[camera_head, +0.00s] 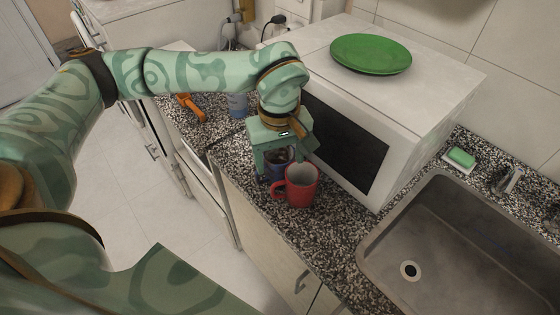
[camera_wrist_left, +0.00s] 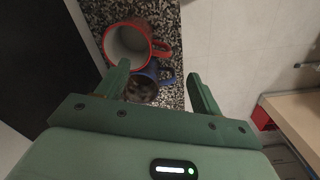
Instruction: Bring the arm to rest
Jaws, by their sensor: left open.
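My left arm reaches in from the left, and my left gripper (camera_head: 281,166) points down over the counter in front of the microwave. Its jaws are open, and the wrist view shows both fingers apart (camera_wrist_left: 158,73). A blue mug (camera_head: 276,172) stands below and between the fingers in the head view, partly hidden by the gripper and the red mug. It also shows in the left wrist view (camera_wrist_left: 166,79), partly covered by a finger. A red mug (camera_head: 303,187) stands upright beside it, and the wrist view shows its open top (camera_wrist_left: 128,42). My right gripper is in neither view.
The white microwave (camera_head: 415,125) stands close behind the gripper, with a green plate (camera_head: 371,53) on top. A sink (camera_head: 455,270) and a green soap or sponge (camera_head: 461,157) are at the right. An orange-handled item (camera_head: 191,106) lies farther left on the speckled counter (camera_head: 352,238).

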